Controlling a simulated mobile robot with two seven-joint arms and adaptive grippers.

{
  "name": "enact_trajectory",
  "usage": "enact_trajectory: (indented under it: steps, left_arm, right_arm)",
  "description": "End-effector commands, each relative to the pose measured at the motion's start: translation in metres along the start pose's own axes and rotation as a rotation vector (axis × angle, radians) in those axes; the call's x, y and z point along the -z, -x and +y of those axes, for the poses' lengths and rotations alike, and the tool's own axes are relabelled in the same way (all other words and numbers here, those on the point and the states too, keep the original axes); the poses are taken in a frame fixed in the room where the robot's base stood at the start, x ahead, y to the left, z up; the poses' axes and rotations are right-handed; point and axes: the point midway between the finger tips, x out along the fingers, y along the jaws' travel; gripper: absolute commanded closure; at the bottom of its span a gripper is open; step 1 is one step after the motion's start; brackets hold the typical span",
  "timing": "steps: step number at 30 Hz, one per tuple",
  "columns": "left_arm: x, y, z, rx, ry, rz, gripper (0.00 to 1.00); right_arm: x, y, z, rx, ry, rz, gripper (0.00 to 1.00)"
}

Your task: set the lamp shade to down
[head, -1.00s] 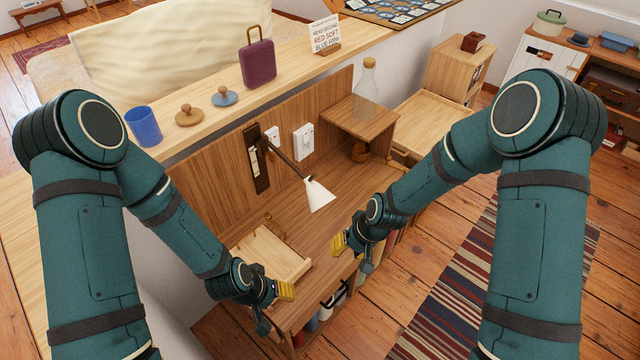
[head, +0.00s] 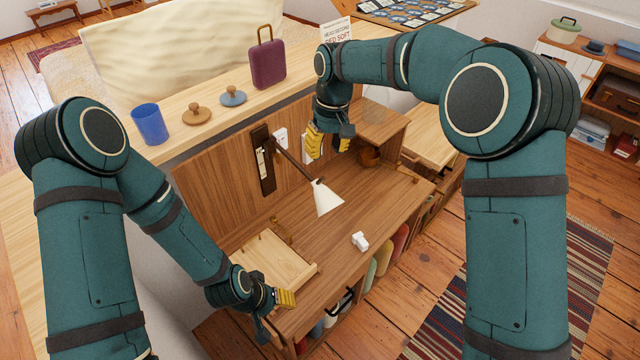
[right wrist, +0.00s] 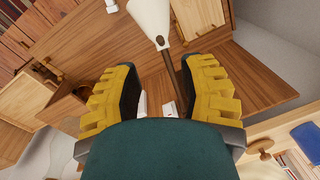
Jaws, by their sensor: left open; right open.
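The lamp has a white cone shade (head: 326,198) on a dark arm, fixed to a dark wall plate (head: 264,160) on the desk's back panel. The shade hangs over the desk top, its wide end facing down and slightly right. In the right wrist view the shade (right wrist: 151,18) is at the top, with its arm running down between the fingers. My right gripper (head: 328,146) is open and empty, above and behind the shade, near the back panel; its yellow fingers also show in the right wrist view (right wrist: 156,95). My left gripper (head: 272,306) is open near the desk's front left.
A small white object (head: 360,241) lies on the desk top. A wooden tray-like box (head: 272,268) is at the desk's left. A ledge behind holds a blue cup (head: 150,124), two knobbed lids and a maroon case (head: 268,64). A raised shelf (head: 385,128) stands right of the lamp.

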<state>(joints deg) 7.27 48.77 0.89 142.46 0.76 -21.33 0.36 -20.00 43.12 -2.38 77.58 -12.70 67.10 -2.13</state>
Motion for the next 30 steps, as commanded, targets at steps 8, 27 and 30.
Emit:
enact_trajectory:
  steps: [8, 27, 30]
  left_arm:
    - [-0.004, -0.007, -0.003, -0.001, -0.002, -0.007, 0.48]
    - [-0.006, -0.012, -0.005, -0.001, -0.004, -0.013, 0.48]
    - [-0.006, -0.012, -0.005, -0.001, -0.003, -0.013, 0.48]
  right_arm:
    - [-0.001, -0.058, 0.001, 0.001, -0.002, -0.003, 0.59]
    - [0.0, -0.114, 0.0, 0.001, -0.001, 0.001, 0.59]
    - [0.0, -0.114, 0.0, 0.001, -0.001, 0.001, 0.59]
